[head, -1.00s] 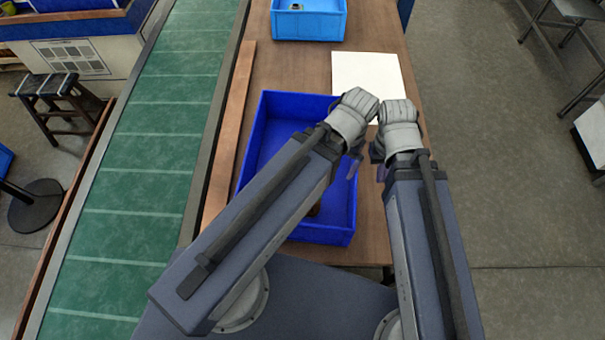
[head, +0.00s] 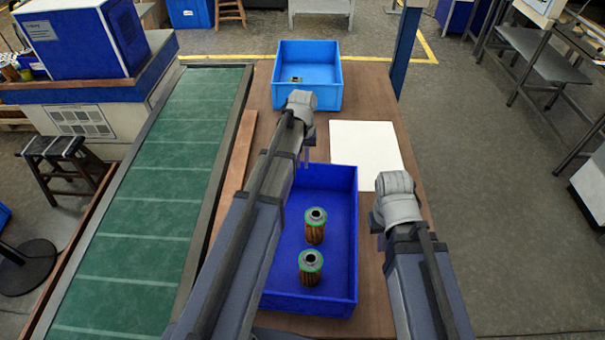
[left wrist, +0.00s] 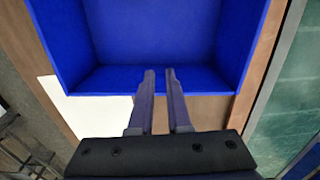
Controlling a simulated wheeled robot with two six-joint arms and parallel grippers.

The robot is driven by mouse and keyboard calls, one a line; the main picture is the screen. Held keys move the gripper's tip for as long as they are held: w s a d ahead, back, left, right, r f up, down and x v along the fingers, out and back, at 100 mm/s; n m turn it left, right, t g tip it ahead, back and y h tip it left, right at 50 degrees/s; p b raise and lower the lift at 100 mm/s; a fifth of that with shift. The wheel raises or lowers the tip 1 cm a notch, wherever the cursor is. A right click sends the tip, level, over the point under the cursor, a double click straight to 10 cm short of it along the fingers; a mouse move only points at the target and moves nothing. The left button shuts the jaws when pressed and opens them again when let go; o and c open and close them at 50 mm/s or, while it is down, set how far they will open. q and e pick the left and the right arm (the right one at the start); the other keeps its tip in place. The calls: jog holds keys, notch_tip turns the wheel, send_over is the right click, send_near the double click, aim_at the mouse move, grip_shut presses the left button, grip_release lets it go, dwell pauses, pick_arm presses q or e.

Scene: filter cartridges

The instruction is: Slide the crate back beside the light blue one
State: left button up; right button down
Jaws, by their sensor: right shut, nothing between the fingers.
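The dark blue crate (head: 333,298) stands on the wooden table in front of me, with two green-topped filter cartridges (head: 315,226) (head: 309,268) upright in it. The light blue crate (head: 307,97) stands further back, with a gap of bare table between the two. My left gripper (head: 306,157) is at the far wall of the dark blue crate. In the left wrist view its fingers (left wrist: 160,73) show a narrow gap over that crate's wall (left wrist: 110,80); I cannot tell whether they touch it. My right gripper (head: 378,238) is right of the crate, its fingers mostly hidden.
A white sheet (head: 366,150) lies on the table (head: 355,85), right of the gap between the crates. A wooden strip (head: 237,165) runs along the table's left side, beside the green conveyor (head: 165,180). A dark blue post (head: 405,45) stands behind the table's right edge.

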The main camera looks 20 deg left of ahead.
pick_arm(q)
grip_shut()
jog(key=w+a+f+b, duration=0.1)
jog(key=w+f+b, duration=0.2)
jog(key=f+b, duration=0.7)
jog(key=shift+w, duration=0.4)
jog(key=shift+a, duration=0.1)
jog(key=w+a, duration=0.4)
jog(key=w, duration=1.1)
jog(key=shift+a, duration=0.15)
jog(key=shift+s, duration=0.1)
